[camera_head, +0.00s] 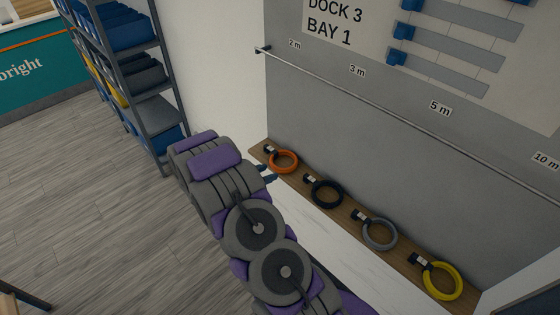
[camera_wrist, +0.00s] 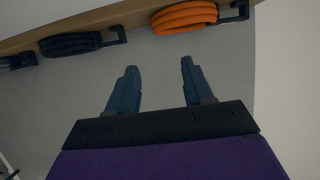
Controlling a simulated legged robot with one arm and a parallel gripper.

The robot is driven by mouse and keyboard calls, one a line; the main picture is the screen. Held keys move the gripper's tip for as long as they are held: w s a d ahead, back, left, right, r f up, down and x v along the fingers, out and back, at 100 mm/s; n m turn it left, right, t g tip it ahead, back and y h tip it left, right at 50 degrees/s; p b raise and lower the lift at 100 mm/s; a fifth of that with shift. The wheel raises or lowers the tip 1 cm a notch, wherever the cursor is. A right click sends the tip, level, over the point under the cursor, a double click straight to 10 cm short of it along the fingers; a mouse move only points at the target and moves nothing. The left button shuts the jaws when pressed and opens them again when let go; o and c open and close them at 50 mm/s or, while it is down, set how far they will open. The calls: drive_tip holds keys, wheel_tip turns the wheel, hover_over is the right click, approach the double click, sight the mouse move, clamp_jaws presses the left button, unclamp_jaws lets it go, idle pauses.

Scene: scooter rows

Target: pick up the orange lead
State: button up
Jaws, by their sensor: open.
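The orange lead (camera_head: 284,161) is a coiled ring with a dark plug and a pale tag, lying on a narrow wooden shelf (camera_head: 353,222) at its far left end. My gripper (camera_head: 270,174) is beside the shelf, close to the orange lead, and mostly hidden by my arm in the head view. In the wrist view my gripper (camera_wrist: 158,72) has its two blue fingers apart with nothing between them.
A black lead (camera_head: 327,194), a grey lead (camera_head: 380,234) and a yellow lead (camera_head: 442,281) lie along the same shelf. A metal rail (camera_head: 390,114) crosses the wall above. A rack with blue bins (camera_head: 125,32) stands at left. The wooden floor (camera_head: 90,210) is clear.

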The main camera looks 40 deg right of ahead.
approach(294, 164)
drive_tip(key=shift+d+b, duration=0.25)
drive_tip(key=shift+b, duration=0.1)
drive_tip(key=shift+w+f, duration=0.2)
drive_tip(key=shift+w+d+f+b, duration=0.15)
drive_tip(key=shift+d+b, duration=0.15)
drive_tip(key=shift+d, duration=0.05)
drive_tip(key=x, duration=0.3)
drive_tip(key=b+x, duration=0.1)
drive_tip(key=x, duration=0.3)
drive_tip(key=shift+d+f, duration=0.1)
drive_tip(key=shift+d, duration=0.25)
drive_tip(key=shift+a, duration=0.4)
drive_tip(key=shift+d, duration=0.7)
drive_tip(key=c, duration=0.6)
drive_tip(key=shift+a, duration=0.3)
clamp_jaws()
